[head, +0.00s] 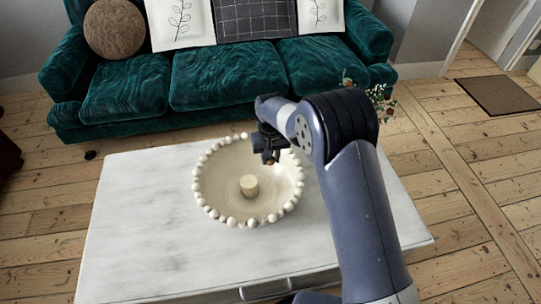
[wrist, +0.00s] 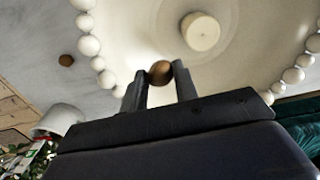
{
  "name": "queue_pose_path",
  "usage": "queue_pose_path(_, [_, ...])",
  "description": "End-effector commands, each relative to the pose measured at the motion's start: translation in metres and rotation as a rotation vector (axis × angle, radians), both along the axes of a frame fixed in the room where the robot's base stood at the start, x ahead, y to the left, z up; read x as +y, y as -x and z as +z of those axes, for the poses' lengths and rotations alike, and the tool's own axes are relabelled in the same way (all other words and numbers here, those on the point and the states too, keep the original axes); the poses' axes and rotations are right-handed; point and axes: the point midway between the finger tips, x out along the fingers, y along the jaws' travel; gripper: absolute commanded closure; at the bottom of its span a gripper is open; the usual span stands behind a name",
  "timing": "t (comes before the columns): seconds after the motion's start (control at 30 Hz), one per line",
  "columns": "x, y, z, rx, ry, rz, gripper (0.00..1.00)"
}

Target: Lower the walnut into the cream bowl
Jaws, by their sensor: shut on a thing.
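The cream bowl (head: 215,180), with a rim of round beads, stands on the white table. Its pale inside also shows in the wrist view (wrist: 135,35). My gripper (wrist: 160,80) is shut on the walnut (wrist: 160,72), a small brown ball between the two fingertips. In the head view my gripper (head: 269,158) hangs over the back right part of the bowl, with the walnut barely visible at its tips. The walnut appears above the bowl's inside; its exact height is hard to tell.
A short cream cylinder (head: 249,186) stands in the middle of the bowl. A small brown piece (wrist: 67,60) lies on the table outside the bowl. The white table (head: 140,230) is clear at left. A green sofa (head: 225,75) stands behind.

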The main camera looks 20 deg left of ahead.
Motion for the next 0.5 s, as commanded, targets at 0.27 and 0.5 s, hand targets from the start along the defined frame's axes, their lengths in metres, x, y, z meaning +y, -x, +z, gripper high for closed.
queue_pose_path(0.27, [0.0, 0.0, -0.016, 0.0, 0.0, 0.0, 0.93])
queue_pose_path(0.5, [0.0, 0.0, -0.028, -0.001, -0.001, 0.0, 0.93])
